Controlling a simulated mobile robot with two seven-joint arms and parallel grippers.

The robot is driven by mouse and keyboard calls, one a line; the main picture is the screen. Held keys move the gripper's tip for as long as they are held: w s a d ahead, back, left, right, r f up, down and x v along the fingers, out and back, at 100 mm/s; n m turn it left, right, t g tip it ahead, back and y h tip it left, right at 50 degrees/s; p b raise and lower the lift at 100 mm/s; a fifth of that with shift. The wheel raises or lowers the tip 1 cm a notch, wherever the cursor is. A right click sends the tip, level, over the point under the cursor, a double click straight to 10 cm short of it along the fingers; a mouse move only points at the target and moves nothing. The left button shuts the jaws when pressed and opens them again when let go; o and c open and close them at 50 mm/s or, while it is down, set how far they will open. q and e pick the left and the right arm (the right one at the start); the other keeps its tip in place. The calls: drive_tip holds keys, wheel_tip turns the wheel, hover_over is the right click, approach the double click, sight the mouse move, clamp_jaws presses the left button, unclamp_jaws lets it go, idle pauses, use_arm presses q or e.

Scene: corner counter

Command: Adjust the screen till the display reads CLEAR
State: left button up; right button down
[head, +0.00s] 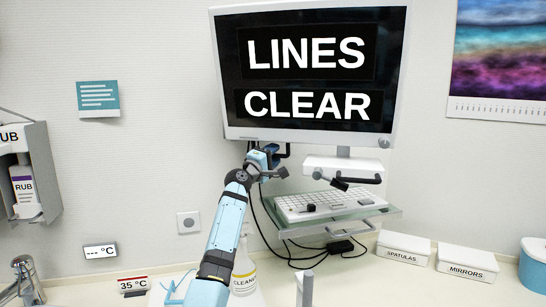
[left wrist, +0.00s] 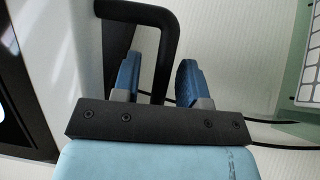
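The screen (head: 222,80) is mounted on the wall, slightly tilted in the picture. Its black display (head: 308,85) reads "LINES" above "CLEAR" in white letters, fully legible. My left gripper (head: 270,160) is just under the screen's lower left edge. In the left wrist view, a dark bent handle (left wrist: 167,45) passes between its two blue fingers (left wrist: 158,78). The fingers stand apart, with a visible gap beside the handle, so the gripper looks open around it. The screen's edge shows at left in that view (left wrist: 40,80). My right gripper does not show.
A keyboard (head: 325,200) lies on a glass shelf (head: 345,225) below the screen, with cables hanging beneath. Boxes marked "SPATULAS" (head: 404,247) and "MIRRORS" (head: 467,263) stand at right. A cleaner bottle (head: 243,272) stands behind my left arm. A tap (head: 27,280) is at far left.

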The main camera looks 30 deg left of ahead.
use_arm(q)
drive_tip(key=b+v, duration=0.2)
drive_tip(key=v, duration=1.1)
drive_tip(key=shift+s, duration=0.4)
drive_tip(key=shift+f, duration=0.15)
